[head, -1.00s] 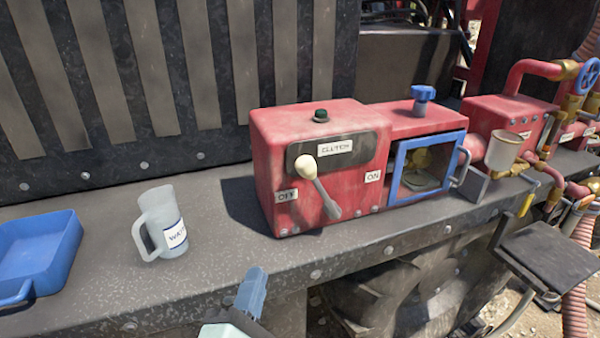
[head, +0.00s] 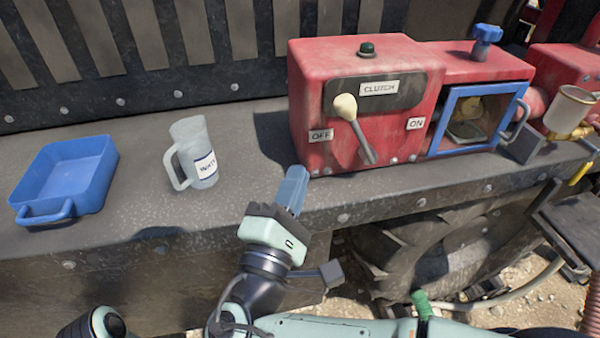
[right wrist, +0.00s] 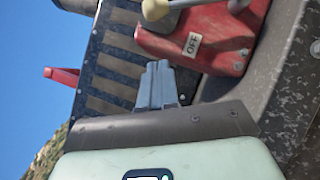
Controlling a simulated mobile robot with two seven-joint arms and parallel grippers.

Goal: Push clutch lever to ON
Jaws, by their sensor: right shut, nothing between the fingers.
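The clutch lever (head: 354,126) has a cream knob and a grey shaft, on the front of the red clutch box (head: 310,90). The knob tilts up and left, toward the OFF label (head: 321,135); the ON label (head: 416,124) is on the right. My right gripper (head: 292,182) is shut and empty, in front of and below the box's left side, apart from the lever. In the right wrist view its blue fingers (right wrist: 158,84) are together, with the lever knob (right wrist: 155,9) at the top edge. My left gripper is not seen.
A blue-framed window door (head: 446,110) with a handle is right of the lever. Open space lies in front of the box.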

